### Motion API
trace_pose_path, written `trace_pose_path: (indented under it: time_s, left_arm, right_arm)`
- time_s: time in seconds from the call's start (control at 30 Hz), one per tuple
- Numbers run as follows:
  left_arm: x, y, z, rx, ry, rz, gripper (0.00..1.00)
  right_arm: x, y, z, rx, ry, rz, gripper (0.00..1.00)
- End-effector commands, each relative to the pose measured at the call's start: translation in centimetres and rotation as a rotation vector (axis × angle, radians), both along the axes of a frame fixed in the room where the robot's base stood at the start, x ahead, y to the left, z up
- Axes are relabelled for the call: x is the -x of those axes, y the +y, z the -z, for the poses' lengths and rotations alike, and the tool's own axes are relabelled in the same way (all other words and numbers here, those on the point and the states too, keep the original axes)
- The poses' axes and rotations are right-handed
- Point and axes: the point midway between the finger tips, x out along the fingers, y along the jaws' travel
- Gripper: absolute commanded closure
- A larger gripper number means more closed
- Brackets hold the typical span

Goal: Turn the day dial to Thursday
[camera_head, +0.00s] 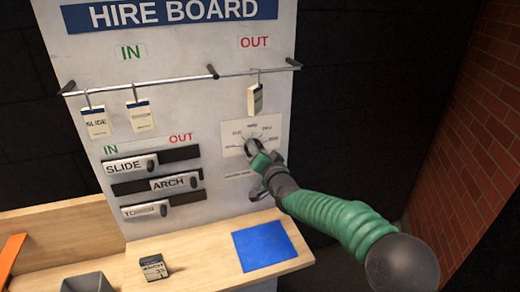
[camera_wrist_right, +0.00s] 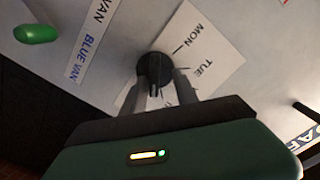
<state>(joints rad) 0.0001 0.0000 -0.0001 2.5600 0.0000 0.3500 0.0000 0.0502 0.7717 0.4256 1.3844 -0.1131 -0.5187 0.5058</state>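The day dial's white card (camera_head: 272,136) is on the right part of the hire board, under the OUT end of the rail. In the right wrist view the card (camera_wrist_right: 212,45) shows MON and TUE; the other day names are hidden or cut off. The dark round dial knob (camera_wrist_right: 154,67) lies just beyond my right gripper (camera_wrist_right: 160,80). Its two fingers stand apart, one on either side of the knob; I cannot see firm contact. In the head view the right gripper (camera_head: 254,150) covers the knob, so its pointer direction is unclear. My left gripper is not in view.
Tags hang from the rail (camera_head: 180,79) above. SLIDE (camera_head: 124,166), ARCH (camera_head: 170,185) and a third slider are left of the dial. A blue mat (camera_head: 264,246) and a small dark block (camera_head: 154,267) are on the wooden shelf (camera_head: 205,262). A brick wall (camera_head: 480,130) stands right.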

Motion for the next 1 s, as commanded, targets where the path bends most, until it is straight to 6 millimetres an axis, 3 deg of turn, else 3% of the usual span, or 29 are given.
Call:
trace_pose_path:
  time_s: [0.23, 0.37, 0.47, 0.8, 1.0]
  left_arm:
    - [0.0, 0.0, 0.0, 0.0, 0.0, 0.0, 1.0]
    - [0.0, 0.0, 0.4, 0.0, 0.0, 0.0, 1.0]
    - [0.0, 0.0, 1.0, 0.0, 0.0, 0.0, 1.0]
    - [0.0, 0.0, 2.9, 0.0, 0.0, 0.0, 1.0]
    - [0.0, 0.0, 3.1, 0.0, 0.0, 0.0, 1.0]
  right_arm:
    - [0.0, -0.5, -0.2, -0.001, -0.005, 0.007, 0.65]
    - [0.9, -0.9, -0.2, 0.0, -0.006, 0.007, 0.65]
    - [2.8, -1.5, -0.1, 0.003, -0.006, 0.008, 0.65]
    - [12.1, -4.3, -0.1, 0.005, -0.006, 0.006, 0.65]
    - [15.2, -5.1, -0.1, 0.003, -0.003, 0.004, 0.65]
